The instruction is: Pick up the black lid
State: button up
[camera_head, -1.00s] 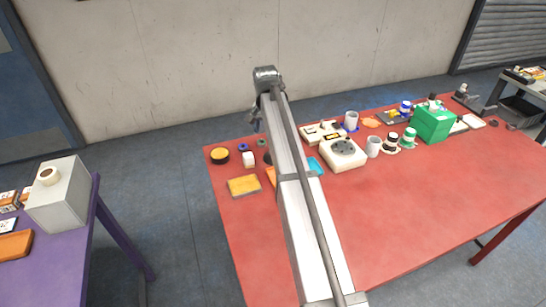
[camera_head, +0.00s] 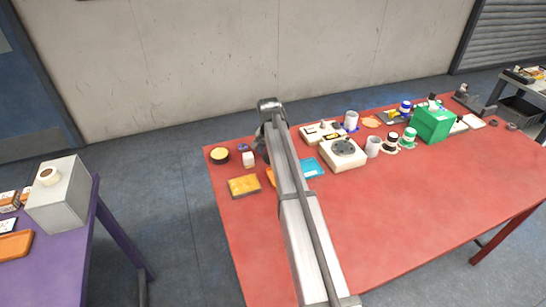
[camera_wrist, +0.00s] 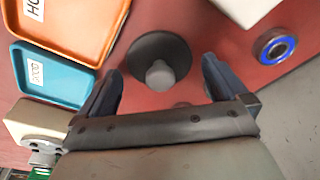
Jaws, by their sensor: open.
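The black lid (camera_wrist: 151,51) is a dark round disc with a grey knob, lying on the red table in the wrist view. It sits just ahead of my gripper (camera_wrist: 165,80), roughly centred between the fingers. The fingers are apart, one on each side, with nothing held; the wrist view does not show clearly how high they are above the table. In the head view my arm hides the lid, and my gripper (camera_head: 263,141) is partly hidden there too.
An orange tray (camera_wrist: 70,27) and a blue tray (camera_wrist: 50,75) lie left of the lid in the wrist view. A white block (camera_wrist: 245,8) and a blue ring (camera_wrist: 274,47) lie to the right. The red table (camera_head: 400,190) is clear at its front right.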

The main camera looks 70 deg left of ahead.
jog(key=shift+f, duration=0.1)
jog(key=shift+c, duration=0.4)
jog(key=c, duration=0.9)
jog(key=shift+r, duration=0.3)
jog(key=r, duration=0.6)
jog(key=s+r, duration=0.1)
jog(key=r, duration=0.2)
jog(key=shift+a, duration=0.1)
jog(key=s+a, duration=0.3)
jog(key=s, duration=0.5)
jog(key=s+a, duration=0.3)
jog(key=s, duration=0.6)
jog(key=shift+s+a+r, duration=0.15)
jog(key=shift+s, duration=0.1)
